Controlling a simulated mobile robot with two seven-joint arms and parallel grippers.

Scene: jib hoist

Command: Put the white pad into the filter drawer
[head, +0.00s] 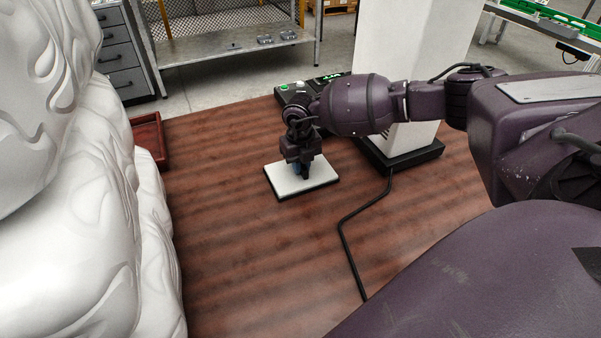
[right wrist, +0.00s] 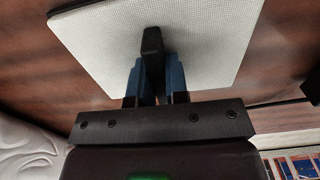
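The white pad (head: 283,180) lies flat on the brown table, a thin dark border around it. It fills the upper part of the right wrist view (right wrist: 215,45), where an upright black grip (right wrist: 152,45) stands out against its white face. My right gripper (head: 302,172) is over the pad's right part, pointing down. Its blue fingers (right wrist: 155,85) sit on both sides of the black grip and seem to touch it. The fingers hide part of the pad. My left gripper is not in view. I cannot make out the filter drawer.
A tall white housing (head: 415,60) on a black base stands behind my right arm, with a black cable (head: 345,228) running forward across the table. A large white carved form (head: 75,220) fills the left. A red tray (head: 150,140) lies beside it. The table's middle front is clear.

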